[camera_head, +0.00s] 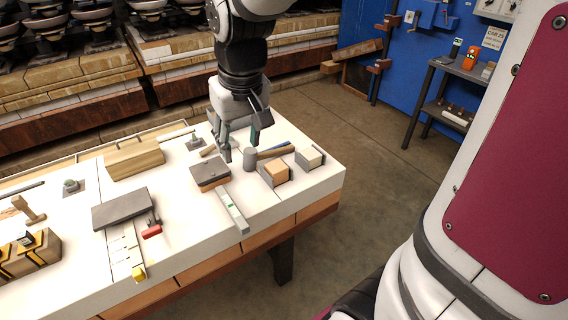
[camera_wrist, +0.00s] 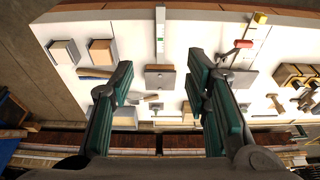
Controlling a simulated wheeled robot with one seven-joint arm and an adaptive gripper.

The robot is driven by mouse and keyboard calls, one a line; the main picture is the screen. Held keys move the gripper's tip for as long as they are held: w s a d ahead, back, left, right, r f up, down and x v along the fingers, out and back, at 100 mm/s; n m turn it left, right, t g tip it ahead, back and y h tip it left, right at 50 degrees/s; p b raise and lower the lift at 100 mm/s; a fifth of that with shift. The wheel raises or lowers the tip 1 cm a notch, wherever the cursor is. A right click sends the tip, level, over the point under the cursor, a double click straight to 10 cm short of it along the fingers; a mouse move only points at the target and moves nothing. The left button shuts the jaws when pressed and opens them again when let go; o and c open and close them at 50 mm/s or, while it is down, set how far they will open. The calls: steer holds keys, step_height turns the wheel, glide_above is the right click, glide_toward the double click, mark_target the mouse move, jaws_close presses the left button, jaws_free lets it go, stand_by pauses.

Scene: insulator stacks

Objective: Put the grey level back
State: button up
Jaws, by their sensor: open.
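The grey level (camera_head: 232,210) is a slim pale bar with a green vial. It lies flat on the white bench top near its front edge. In the wrist view the level (camera_wrist: 160,30) stands out at the top, with its green mark showing. My gripper (camera_head: 240,146) is above the bench, behind the level and apart from it. Its fingers are spread and point down. In the wrist view my gripper (camera_wrist: 160,75) is open, with nothing held between the fingers. A dark-topped block (camera_head: 210,174) sits just behind the level's far end.
A wooden block (camera_head: 134,158) is farther back. Bare bench lies on both sides of the level.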

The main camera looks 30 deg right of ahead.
steer(key=s+r+t, duration=0.1)
steer(key=s+r, duration=0.1)
steer(key=s, duration=0.6)
steer(key=s+r, duration=0.3)
steer(key=s, duration=0.6)
steer(key=shift+t, duration=0.4)
steer(key=shift+s+d, duration=0.1)
steer(key=shift+d, duration=0.05)
